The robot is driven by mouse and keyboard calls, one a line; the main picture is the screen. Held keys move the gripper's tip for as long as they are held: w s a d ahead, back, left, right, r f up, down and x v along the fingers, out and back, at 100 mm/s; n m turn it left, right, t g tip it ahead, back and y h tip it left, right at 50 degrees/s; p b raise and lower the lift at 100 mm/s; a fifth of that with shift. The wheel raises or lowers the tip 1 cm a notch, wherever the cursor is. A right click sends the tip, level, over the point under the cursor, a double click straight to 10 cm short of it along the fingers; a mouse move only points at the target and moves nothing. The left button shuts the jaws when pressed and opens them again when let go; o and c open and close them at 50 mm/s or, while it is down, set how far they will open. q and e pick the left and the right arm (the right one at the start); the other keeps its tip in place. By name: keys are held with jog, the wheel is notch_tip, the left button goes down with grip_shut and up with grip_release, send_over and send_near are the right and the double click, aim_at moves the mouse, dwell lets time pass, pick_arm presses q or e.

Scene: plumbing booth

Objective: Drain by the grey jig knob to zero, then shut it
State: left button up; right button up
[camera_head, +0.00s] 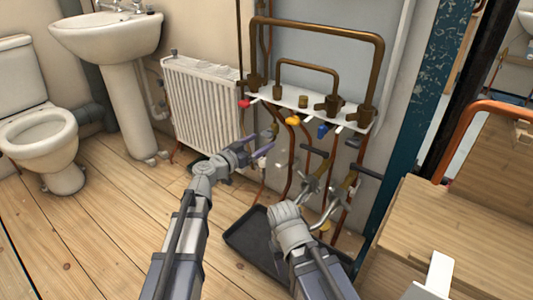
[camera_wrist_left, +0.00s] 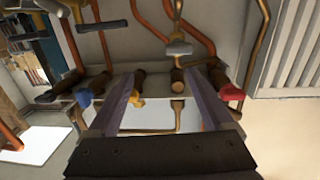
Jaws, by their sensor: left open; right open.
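The pipe jig is a pale rail (camera_head: 285,99) on the wall with brown pipes and coloured knobs: red (camera_head: 244,103), yellow (camera_head: 292,121) and blue (camera_head: 322,131). A dark grey knob-like piece (camera_head: 353,142) sits at its right end. In the left wrist view the rail appears upside down, with a dark grey piece (camera_wrist_left: 46,97) left of the blue knob (camera_wrist_left: 84,97). My left gripper (camera_head: 266,146) is open and empty, below the rail's left part and apart from the grey piece. My right gripper (camera_head: 316,190) is open, low by the brass valves. No readable gauge shows.
A black tray (camera_head: 247,241) lies on the floor beneath the pipes. Brass valves with dark handles (camera_head: 366,171) stick out near my right gripper. A wooden bench (camera_head: 440,220) stands at right; a radiator (camera_head: 200,103), basin (camera_head: 108,33) and toilet (camera_head: 38,135) are left. The left floor is clear.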

aim_at(265, 135)
pick_arm(q)
jog(key=shift+n+t+y, duration=0.3)
jog(key=shift+t, duration=0.3)
jog(key=shift+w+d+f+b, duration=0.25)
jog(key=shift+w+d, duration=0.15)
jog(key=shift+w, duration=0.9)
jog(key=shift+w+d+f+b, duration=0.2)
jog(key=shift+w+d, duration=0.25)
jog(key=shift+w, duration=0.9)
jog(key=shift+w+d+f+b, duration=0.25)
jog(key=shift+w+d, duration=0.15)
jog(key=shift+w, duration=0.9)
pick_arm(e)
notch_tip(265, 135, down, 3)
jog(key=shift+r, duration=0.15)
pick_arm(q)
jog(key=shift+c, duration=0.2)
grip_shut()
